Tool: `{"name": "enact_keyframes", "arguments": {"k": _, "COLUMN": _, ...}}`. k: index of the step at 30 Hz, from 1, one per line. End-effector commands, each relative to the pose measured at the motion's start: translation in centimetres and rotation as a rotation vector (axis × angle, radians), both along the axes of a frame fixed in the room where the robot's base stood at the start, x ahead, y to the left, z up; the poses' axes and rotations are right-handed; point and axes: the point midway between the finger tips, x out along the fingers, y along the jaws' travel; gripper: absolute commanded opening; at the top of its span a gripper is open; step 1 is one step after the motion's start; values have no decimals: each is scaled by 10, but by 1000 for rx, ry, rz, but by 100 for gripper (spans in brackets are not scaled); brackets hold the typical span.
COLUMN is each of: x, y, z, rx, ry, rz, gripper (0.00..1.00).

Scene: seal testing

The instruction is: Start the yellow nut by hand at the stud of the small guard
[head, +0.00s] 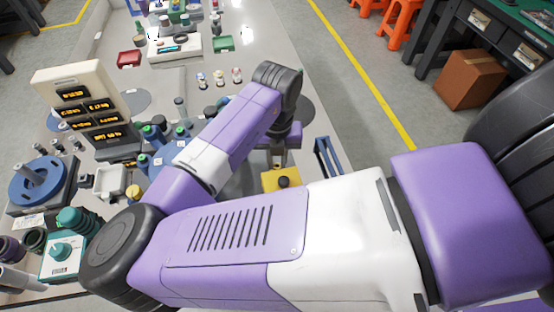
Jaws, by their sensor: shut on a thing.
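My gripper (284,157) is at the end of my purple and white arm, pointing down over the right part of the bench. It is small here and partly covered by my own wrist. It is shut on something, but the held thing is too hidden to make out. A yellow block with a dark round top (282,180) is just below and in front of my gripper in the picture; I cannot tell whether they touch. I cannot pick out the yellow nut, the small guard or its stud for certain.
A blue frame (327,158) stands right of my gripper, near the bench's edge. A display panel (85,100), a blue round fixture (38,182) and several bottles crowd the left. Red (129,58) and green (223,44) trays lie farther back. Much of the near bench is hidden by my arm.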

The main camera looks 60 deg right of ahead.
Motion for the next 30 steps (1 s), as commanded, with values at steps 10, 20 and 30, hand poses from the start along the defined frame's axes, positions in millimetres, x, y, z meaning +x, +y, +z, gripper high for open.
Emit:
{"name": "enact_keyframes", "arguments": {"k": 10, "x": -2, "y": 0, "z": -2, "rx": 2, "ry": 3, "rz": -128, "gripper": 38}}
{"name": "enact_keyframes", "arguments": {"k": 20, "x": -1, "y": 0, "z": 0, "rx": 1, "ry": 0, "rz": -126, "gripper": 44}}
{"name": "enact_keyframes", "arguments": {"k": 30, "x": -1, "y": 0, "z": 31, "rx": 1, "ry": -1, "rz": -127, "gripper": 44}}
